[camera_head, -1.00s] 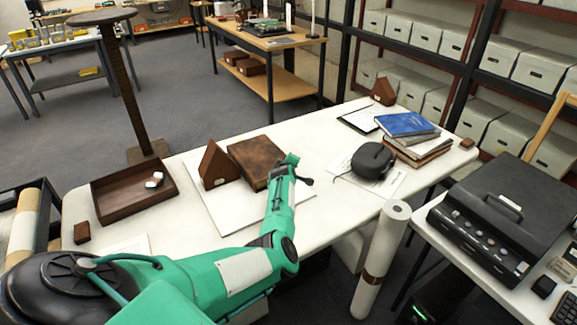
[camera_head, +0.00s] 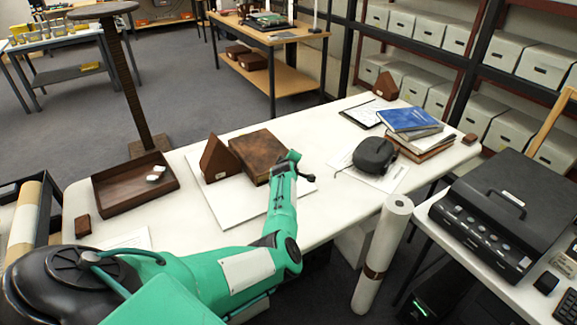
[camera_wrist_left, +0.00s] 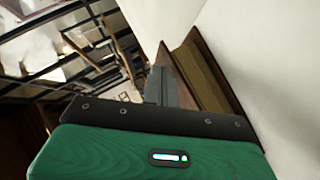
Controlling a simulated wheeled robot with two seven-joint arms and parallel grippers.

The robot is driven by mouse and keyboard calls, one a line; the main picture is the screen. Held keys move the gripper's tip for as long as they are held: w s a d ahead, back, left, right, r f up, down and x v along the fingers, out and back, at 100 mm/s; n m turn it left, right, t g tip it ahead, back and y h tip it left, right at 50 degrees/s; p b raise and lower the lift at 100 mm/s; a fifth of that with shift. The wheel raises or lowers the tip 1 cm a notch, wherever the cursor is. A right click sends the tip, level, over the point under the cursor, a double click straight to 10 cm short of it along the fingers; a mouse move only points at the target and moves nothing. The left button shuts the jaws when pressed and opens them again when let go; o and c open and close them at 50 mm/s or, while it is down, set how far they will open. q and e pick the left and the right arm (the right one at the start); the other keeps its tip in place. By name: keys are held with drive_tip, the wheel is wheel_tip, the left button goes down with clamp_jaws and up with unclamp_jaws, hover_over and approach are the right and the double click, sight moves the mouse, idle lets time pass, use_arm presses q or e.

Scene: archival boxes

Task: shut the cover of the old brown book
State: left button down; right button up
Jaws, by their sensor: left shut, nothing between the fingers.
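The old brown book (camera_head: 256,152) lies on a white board (camera_head: 222,203) on the white table, its mottled brown cover facing up. It looks flat from above; I cannot tell whether the cover is fully down. In the left wrist view, the book's edge (camera_wrist_left: 208,72) shows tan pages between brown boards. My left gripper (camera_wrist_left: 166,88) is shut and empty, with its grey fingers close beside the book's edge; contact is unclear. In the head view, my green left wrist is at the book's right side and hides the fingertips. My right gripper is not in view.
A brown wooden wedge (camera_head: 217,160) stands against the book's left side. A brown tray (camera_head: 125,196) is farther left. A dark rounded device (camera_head: 374,156) and a blue-topped book stack (camera_head: 409,120) are to the right. The board's front is clear.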

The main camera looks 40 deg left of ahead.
use_arm(q)
drive_tip(key=v, duration=1.3)
